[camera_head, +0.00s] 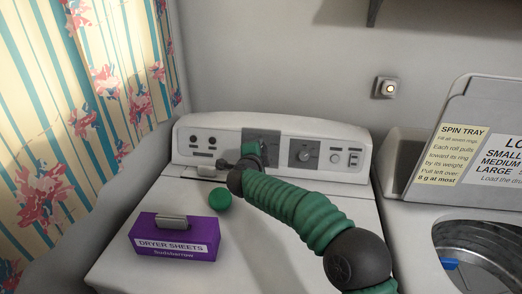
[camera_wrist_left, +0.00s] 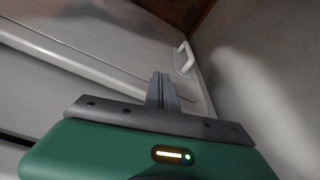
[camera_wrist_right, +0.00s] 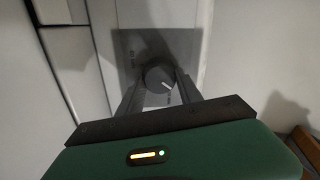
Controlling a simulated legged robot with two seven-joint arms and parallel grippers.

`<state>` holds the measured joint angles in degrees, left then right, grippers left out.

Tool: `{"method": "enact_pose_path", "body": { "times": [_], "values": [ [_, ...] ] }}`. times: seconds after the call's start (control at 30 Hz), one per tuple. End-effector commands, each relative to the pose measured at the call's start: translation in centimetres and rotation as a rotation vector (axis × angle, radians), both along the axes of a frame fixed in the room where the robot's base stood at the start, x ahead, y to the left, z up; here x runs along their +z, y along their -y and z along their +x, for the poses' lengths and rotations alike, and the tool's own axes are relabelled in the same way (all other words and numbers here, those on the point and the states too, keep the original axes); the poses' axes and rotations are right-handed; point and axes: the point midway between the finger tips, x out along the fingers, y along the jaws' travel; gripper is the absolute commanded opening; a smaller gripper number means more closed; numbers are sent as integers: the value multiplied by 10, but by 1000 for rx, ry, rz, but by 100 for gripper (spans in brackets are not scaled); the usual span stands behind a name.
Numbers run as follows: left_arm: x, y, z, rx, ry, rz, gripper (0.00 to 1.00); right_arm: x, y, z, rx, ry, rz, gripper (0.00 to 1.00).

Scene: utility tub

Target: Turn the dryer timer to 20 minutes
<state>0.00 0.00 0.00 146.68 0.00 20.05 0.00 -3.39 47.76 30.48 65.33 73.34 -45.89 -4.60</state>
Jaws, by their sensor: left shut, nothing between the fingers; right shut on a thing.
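The dryer's control panel (camera_head: 235,130) stands at the back of the white dryer. My right arm reaches across the dryer top, and its gripper (camera_wrist_right: 160,92) is shut on a round dark knob (camera_wrist_right: 160,76) with a white pointer line. The knob sits on a grey plate (camera_wrist_right: 135,48); in the head view this plate (camera_head: 262,136) shows, but my arm hides the knob. The markings around the knob are too small to read. My left gripper (camera_wrist_left: 161,88) is shut and empty beside a pale surface with a white handle; it is outside the head view.
A second dial (camera_head: 305,155) sits to the right on the panel. A purple dryer sheets box (camera_head: 175,238) and a green ball (camera_head: 220,199) rest on the dryer top. An open washer (camera_head: 415,225) with a sign stands at right. A flowered curtain (camera_head: 80,110) hangs at left.

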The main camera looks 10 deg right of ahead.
Motion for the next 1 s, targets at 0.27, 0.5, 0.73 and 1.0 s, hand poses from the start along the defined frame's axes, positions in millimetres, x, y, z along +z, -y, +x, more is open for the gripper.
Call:
{"method": "enact_pose_path", "body": {
  "times": [0.27,0.5,0.73,1.0],
  "values": [
    [-2,0,0,0,0,0,0,-3,0,0,-87,62,223,2],
    [-5,0,0,0,0,0,0,-4,-1,-1,-144,105,376,2],
    [-6,0,0,0,0,0,0,-4,-1,-1,-178,131,463,2],
    [-7,0,0,0,0,0,0,-4,-1,-1,-192,141,496,2]
  ]
}}
